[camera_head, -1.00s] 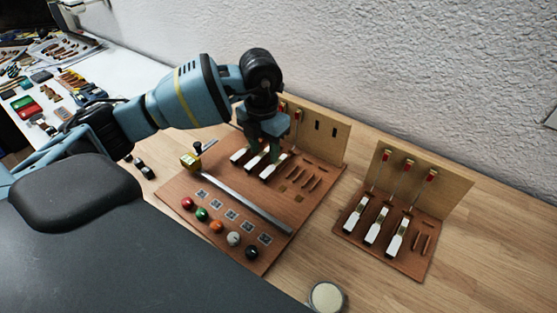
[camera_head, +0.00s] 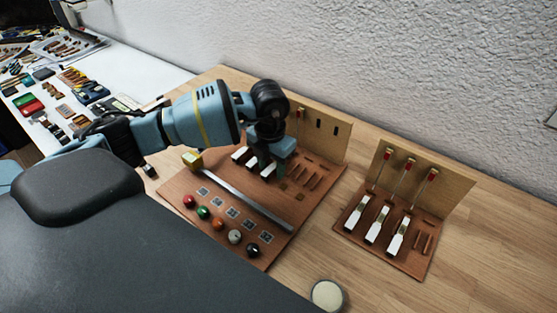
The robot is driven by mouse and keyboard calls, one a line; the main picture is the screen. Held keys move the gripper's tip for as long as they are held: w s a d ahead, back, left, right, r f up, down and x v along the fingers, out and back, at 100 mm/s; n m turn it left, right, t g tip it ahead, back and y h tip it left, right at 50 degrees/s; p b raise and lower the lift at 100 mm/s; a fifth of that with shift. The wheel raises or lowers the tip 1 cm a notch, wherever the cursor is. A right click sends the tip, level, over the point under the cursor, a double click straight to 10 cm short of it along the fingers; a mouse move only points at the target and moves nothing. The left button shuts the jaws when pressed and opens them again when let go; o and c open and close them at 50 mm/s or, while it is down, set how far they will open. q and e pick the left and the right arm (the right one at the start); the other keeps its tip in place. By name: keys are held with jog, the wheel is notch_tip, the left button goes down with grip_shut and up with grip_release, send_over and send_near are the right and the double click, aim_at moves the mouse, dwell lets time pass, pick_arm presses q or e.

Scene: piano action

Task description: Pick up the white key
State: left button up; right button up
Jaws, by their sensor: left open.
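Several white keys show in the head view. On the left brown board (camera_head: 180,190), a row of white keys (camera_head: 240,153) sits by the upright back panel, the rightmost white key (camera_head: 268,171) nearest my gripper. My left gripper (camera_head: 268,163) is open and low over this rightmost key, pointing down. Its fingers partly hide the key's rear, and I cannot tell whether they touch it. Three more white keys (camera_head: 376,226) with red-topped rods stand on the separate right board (camera_head: 405,265). My right gripper is not in view.
In front are several coloured knobs (camera_head: 203,212) and printed square tags. A round pale cup (camera_head: 327,295) stands at the front. The wall is behind; bare wood separates the boards.

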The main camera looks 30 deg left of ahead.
pick_arm(q)
grip_shut()
jog(key=shift+r, duration=0.1)
jog(key=shift+r, duration=0.45)
jog(key=shift+s+d+r, duration=0.1)
jog(key=shift+s+r, duration=0.05)
jog(key=shift+r, duration=0.5)
jog(key=shift+s+d+r, duration=0.1)
jog(key=shift+s+r, duration=0.05)
jog(key=shift+r, duration=0.45)
jog(key=s+d, duration=0.2)
jog(key=s, duration=0.2)
jog(key=s+d+r, duration=0.1)
jog(key=s+d, duration=0.1)
jog(key=s, duration=0.3)
jog(key=s+d, duration=0.1)
jog(key=s, duration=0.4)
jog(key=shift+d+r, duration=0.2)
jog(key=shift+d, duration=0.2)
